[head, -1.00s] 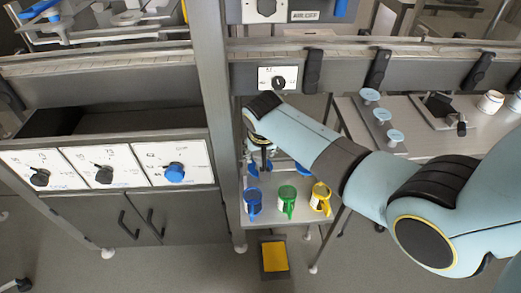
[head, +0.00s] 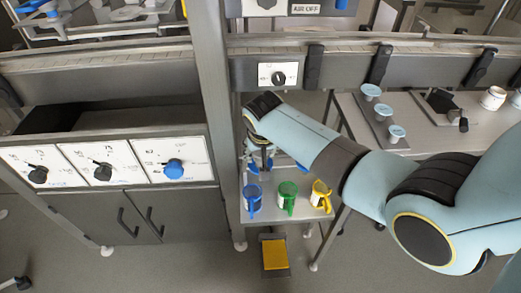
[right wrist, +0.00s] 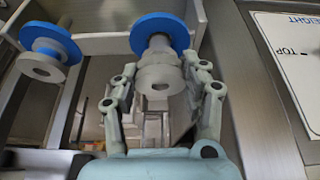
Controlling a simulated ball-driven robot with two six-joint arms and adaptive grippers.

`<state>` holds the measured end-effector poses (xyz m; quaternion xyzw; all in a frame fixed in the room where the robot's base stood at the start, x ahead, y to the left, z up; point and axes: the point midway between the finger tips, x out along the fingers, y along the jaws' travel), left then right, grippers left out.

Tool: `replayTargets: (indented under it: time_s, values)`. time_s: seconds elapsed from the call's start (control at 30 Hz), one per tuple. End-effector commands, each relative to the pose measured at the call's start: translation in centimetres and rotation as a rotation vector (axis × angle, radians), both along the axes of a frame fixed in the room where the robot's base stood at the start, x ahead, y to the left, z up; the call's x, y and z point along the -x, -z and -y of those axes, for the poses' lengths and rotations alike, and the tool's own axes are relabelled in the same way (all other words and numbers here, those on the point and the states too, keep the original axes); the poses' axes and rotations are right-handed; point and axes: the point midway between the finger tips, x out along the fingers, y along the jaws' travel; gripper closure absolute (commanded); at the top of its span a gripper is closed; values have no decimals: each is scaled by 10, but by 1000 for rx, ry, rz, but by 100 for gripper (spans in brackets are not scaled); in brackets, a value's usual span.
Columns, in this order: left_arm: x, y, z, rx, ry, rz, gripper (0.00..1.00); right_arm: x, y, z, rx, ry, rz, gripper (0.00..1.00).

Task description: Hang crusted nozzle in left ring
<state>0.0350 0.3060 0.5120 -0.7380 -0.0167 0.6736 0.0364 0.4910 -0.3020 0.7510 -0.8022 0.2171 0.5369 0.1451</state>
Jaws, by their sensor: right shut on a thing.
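My right gripper (head: 266,160) is at the end of the arm reaching in from the right, low over the back of the small table; the arm partly hides it. In the right wrist view its fingers (right wrist: 168,78) are closed around a pale grey nozzle (right wrist: 160,80) with a wide blue collar (right wrist: 160,33). A similar grey piece (right wrist: 41,66) with a blue disc (right wrist: 50,40) is to its left, apart from the fingers. I cannot tell which piece is crusted, or make out the rings clearly. My left gripper is not in view.
Blue (head: 252,197), green (head: 288,195) and yellow (head: 321,195) cups stand along the small table's front. A grey post (head: 215,110) and a cabinet with dials (head: 105,162) are at left. A yellow pedal (head: 274,254) is on the floor.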

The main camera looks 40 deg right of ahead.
Motion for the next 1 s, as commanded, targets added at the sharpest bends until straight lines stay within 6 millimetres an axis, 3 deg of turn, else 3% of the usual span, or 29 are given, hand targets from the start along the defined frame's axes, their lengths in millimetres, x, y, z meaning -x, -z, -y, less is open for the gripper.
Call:
replayTargets:
  time_s: [0.6, 1.0]
  values:
    - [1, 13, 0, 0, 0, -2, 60, -1, 17, 0, 0, 0, 1, 94]
    - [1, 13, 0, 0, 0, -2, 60, -1, 18, 0, 0, 0, 2, 94]
